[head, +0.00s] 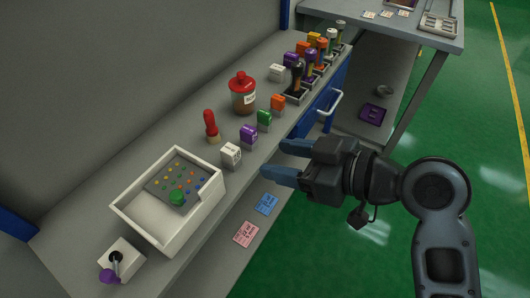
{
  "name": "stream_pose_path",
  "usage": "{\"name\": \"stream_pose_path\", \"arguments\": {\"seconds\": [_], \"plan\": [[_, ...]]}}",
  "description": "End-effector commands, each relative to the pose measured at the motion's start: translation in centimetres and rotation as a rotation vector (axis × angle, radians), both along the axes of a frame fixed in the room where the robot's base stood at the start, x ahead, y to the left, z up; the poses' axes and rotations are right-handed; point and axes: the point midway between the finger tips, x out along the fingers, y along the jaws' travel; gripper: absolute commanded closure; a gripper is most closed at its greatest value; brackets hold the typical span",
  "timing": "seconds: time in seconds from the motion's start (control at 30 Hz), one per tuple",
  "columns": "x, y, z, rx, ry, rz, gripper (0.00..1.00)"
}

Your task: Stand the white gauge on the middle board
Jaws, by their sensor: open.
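A small white block with dark marks on its face, likely the white gauge (231,155), stands near the bench's front edge, beside the tray. Another white block (277,72) stands farther back by the wall, so which is meant is not certain. My gripper (272,157) is open and empty, its blue fingers pointing left, to the right of the nearer white block and apart from it. Dark holders (296,96) with upright coloured pieces stand in a row at the bench's far end. I cannot tell which of these, if any, is the middle board.
Purple (248,135), green (264,120) and orange (278,103) blocks line the front edge. A red-lidded jar (243,95) and red-handled tool (211,126) stand behind. A white tray (127,212) and switch box (122,258) are nearer.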

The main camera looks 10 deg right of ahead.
Motion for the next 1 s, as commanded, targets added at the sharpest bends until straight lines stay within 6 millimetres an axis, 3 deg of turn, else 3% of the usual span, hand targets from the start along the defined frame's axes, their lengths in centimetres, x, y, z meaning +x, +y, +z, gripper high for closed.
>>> {"name": "stream_pose_path", "arguments": {"seconds": [0.37, 0.57, 0.8, 1.0], "plan": [[-0.5, -0.6, 0.3, -0.001, 0.0, -0.001, 0.46], [-1.8, -2.7, -2.4, -0.009, 0.037, -0.109, 0.46], [-7.2, -9.1, -8.0, -0.029, 0.081, -0.429, 0.46], [-13.6, -13.3, -10.0, -0.038, 0.06, -0.648, 0.46]]}}
